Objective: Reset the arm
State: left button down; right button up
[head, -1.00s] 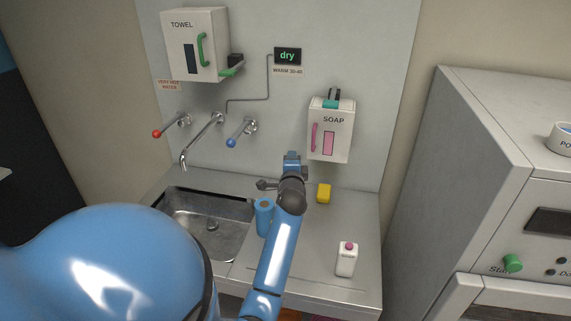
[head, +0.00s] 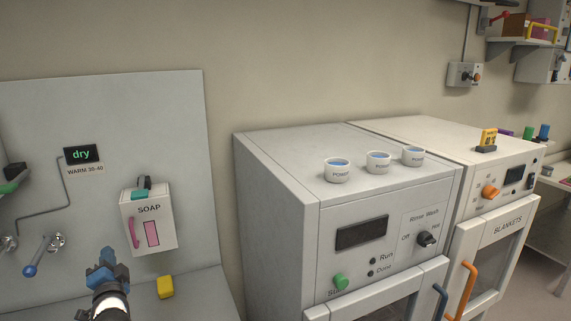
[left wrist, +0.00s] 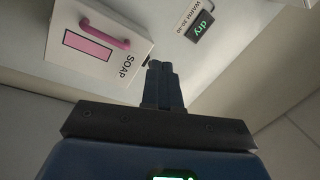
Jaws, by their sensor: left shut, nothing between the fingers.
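My left gripper (head: 106,262) is at the lower left of the head view, in front of the wall panel and below and left of the white soap dispenser (head: 150,222). In the left wrist view its fingers (left wrist: 161,68) are closed together with nothing between them. The soap dispenser, with a pink handle and pink window, shows at the upper left of the left wrist view (left wrist: 92,44). The gripper looks apart from it. My right gripper is in neither view.
A yellow block (head: 165,287) lies on the counter under the dispenser. A grey washer cabinet (head: 272,205) with several white cups on top stands to the right. A blanket cabinet (head: 503,232) is beyond it. A blue-knobbed tap (head: 30,270) is at the left.

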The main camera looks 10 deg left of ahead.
pick_arm(q)
jog(key=s+d+f+n+t+h+b, duration=0.1)
jog(key=s+d+f+n+h, duration=0.1)
jog(key=s+d+f, duration=0.35)
jog(key=s+d+f+n+t+h+b, duration=0.1)
jog(key=s+d+f+n+t+h, duration=0.15)
jog(key=d, duration=0.55)
jog(key=s+d+f+n+t+h+b, duration=0.1)
jog(key=s+d+f, duration=0.3)
jog(key=d, duration=0.2)
jog(key=s+d+f+g+h+b, duration=0.1)
jog(key=s+d+f+h, duration=0.1)
jog(key=s+d+f, duration=0.2)
jog(key=s+d+f+g+h, duration=0.1)
jog(key=s+d+f+h, duration=0.1)
jog(key=s, duration=0.7)
jog(key=s+d+f+g+h+b, duration=0.1)
jog(key=s+d+f+h, duration=0.1)
jog(key=s+d+f, duration=0.3)
jog(key=shift+s+d+f+h+b, duration=0.35)
jog(key=shift+s+d, duration=0.2)
jog(key=shift+s, duration=0.2)
